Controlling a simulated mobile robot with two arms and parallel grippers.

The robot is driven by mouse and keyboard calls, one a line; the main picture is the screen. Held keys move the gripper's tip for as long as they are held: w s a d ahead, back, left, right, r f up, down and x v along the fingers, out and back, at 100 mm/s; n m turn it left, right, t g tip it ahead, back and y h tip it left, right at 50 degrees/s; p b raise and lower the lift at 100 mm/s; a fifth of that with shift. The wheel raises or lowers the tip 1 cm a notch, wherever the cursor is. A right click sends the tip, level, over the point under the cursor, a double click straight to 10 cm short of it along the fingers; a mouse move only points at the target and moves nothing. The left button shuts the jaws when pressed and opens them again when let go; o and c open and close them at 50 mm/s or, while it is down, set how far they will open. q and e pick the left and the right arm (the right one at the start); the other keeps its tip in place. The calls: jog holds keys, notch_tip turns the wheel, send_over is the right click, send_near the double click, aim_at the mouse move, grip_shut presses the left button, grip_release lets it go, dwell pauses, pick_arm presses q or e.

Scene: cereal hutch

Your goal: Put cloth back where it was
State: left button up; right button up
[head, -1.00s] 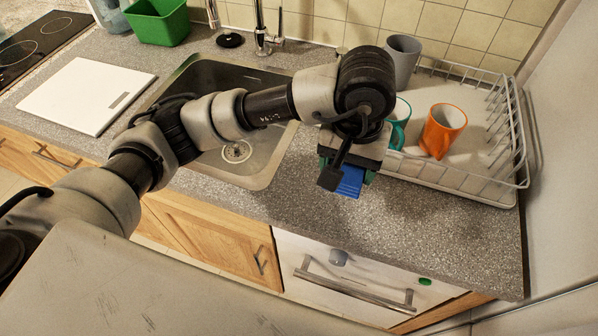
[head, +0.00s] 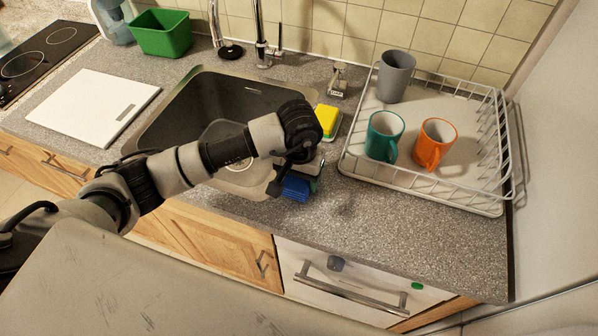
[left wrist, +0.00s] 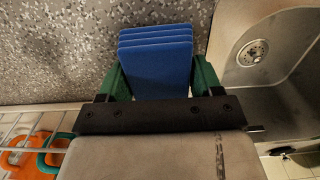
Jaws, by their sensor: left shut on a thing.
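The blue folded cloth (head: 296,189) is in the jaws of my left gripper (head: 303,175), over the counter just right of the sink's front corner. In the left wrist view the cloth (left wrist: 157,58) shows as a stack of blue layers between the two green fingers of the gripper (left wrist: 160,80), which are shut on it. In the head view the wrist hides part of the cloth. I cannot tell whether the cloth touches the counter. My right gripper is in neither view.
The sink (head: 165,118) lies left of and behind the gripper. A yellow and green sponge (head: 327,120) sits behind the wrist. A wire dish rack (head: 440,195) with a teal mug (head: 380,140), an orange mug (head: 434,145) and a grey cup (head: 396,75) stands right. The front-right counter (head: 400,230) is clear.

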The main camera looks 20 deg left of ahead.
pick_arm(q)
jog(key=shift+f+b, duration=0.2)
jog(key=shift+b, duration=0.1)
jog(key=o, duration=0.9)
jog(key=shift+r, duration=0.15)
jog(key=shift+r+p, duration=0.2)
jog(key=shift+p, duration=0.15)
notch_tip(320, 180, up, 12)
jog(key=b, duration=0.3)
jog(key=shift+f, duration=0.1)
